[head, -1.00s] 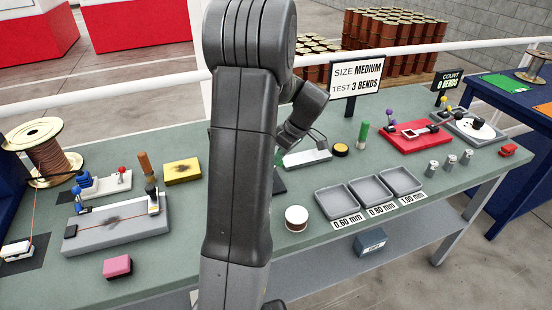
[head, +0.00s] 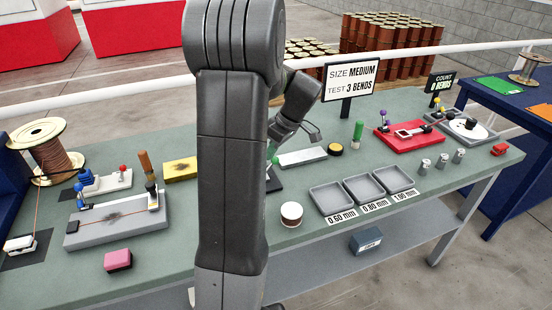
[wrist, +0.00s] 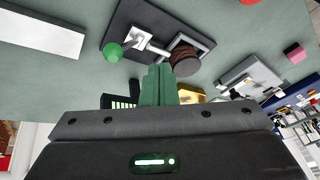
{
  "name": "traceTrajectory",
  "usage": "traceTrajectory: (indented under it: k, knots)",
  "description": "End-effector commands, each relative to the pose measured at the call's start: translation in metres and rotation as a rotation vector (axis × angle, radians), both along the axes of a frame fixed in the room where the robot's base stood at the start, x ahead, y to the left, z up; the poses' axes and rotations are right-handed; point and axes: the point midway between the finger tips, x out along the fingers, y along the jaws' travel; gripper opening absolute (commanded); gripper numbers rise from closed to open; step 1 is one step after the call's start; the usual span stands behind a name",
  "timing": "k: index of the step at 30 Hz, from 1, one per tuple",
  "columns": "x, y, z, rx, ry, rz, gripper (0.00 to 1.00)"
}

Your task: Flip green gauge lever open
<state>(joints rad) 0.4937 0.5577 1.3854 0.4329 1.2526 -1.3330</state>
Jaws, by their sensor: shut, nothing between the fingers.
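The green gauge lever shows in the wrist view as a round green knob (wrist: 113,52) on a metal lever (wrist: 143,40), mounted on a dark base plate (wrist: 122,14). A metal frame and a brown cylinder (wrist: 186,60) stand at the base's right part. My gripper (wrist: 159,70) is shut and empty, its green finger pads together just below the base in the picture, to the right of the knob and apart from it. In the head view the knob (head: 275,160) shows beside my arm, which hides most of the gauge.
A pale block (head: 302,157) lies right of the gauge; it also shows in the wrist view (wrist: 40,30). A green cylinder (head: 357,132), a black-and-yellow puck (head: 336,149) and grey trays (head: 331,198) stand further right. A yellow block (head: 181,168) lies left of my arm.

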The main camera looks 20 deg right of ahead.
Motion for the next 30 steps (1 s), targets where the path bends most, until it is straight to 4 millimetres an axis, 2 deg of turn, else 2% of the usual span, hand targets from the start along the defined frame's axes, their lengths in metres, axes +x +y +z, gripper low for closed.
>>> traceTrajectory:
  k: [6, 12, 18, 30]
  knots:
    - [-0.008, -0.024, 0.041, -0.002, -0.004, -0.004, 0.0]
    - [-0.013, -0.034, 0.065, 0.0, -0.001, -0.002, 0.0]
    - [-0.014, -0.037, 0.071, 0.0, 0.001, -0.002, 0.0]
    - [-0.014, -0.037, 0.071, 0.001, 0.001, -0.001, 0.0]
